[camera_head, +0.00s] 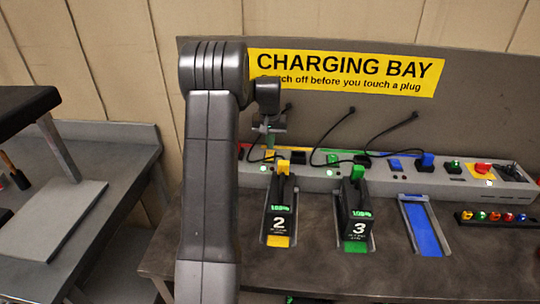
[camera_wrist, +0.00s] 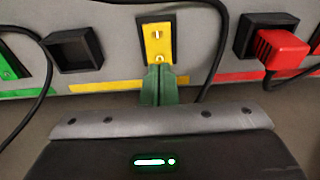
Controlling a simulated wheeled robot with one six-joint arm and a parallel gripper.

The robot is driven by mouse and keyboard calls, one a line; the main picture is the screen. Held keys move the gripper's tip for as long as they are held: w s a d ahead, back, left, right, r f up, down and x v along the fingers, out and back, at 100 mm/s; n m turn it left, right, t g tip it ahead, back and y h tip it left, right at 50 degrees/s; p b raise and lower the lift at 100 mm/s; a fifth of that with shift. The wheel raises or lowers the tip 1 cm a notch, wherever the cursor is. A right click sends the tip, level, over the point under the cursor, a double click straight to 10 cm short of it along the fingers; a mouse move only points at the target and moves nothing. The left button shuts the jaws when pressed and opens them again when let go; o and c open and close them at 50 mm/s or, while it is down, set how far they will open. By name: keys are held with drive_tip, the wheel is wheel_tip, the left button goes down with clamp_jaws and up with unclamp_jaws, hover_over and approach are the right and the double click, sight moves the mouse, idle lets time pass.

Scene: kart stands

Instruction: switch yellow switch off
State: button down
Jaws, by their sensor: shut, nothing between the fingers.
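The yellow switch (camera_wrist: 157,42) sits in a dark frame on the grey panel in the wrist view, with small bright spots on its face. My gripper (camera_wrist: 158,76) has its green fingers shut together, with nothing between them. The fingertips are right at the switch's lower edge in that view; I cannot tell whether they touch it. In the head view my gripper (camera_head: 269,139) hangs over the left part of the grey charging strip (camera_head: 440,182), partly behind my arm. A yellow patch there is too small and covered to read the switch's position.
In the wrist view a red plug (camera_wrist: 282,48) is right of the switch and an empty black socket (camera_wrist: 74,50) left, with black cables close by. In the head view battery 2 (camera_head: 280,212) and battery 3 (camera_head: 356,212) stand in front of the strip; the blue bay (camera_head: 424,228) is empty.

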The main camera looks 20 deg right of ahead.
sight(269, 152)
drive_tip(key=shift+f+b, duration=0.55)
drive_tip(key=shift+f, duration=0.35)
idle(0.8)
drive_tip(key=shift+r, duration=0.15)
drive_tip(key=shift+r+p, duration=2.55)
drive_tip(key=shift+r, duration=0.85)
drive_tip(key=shift+a, duration=0.1)
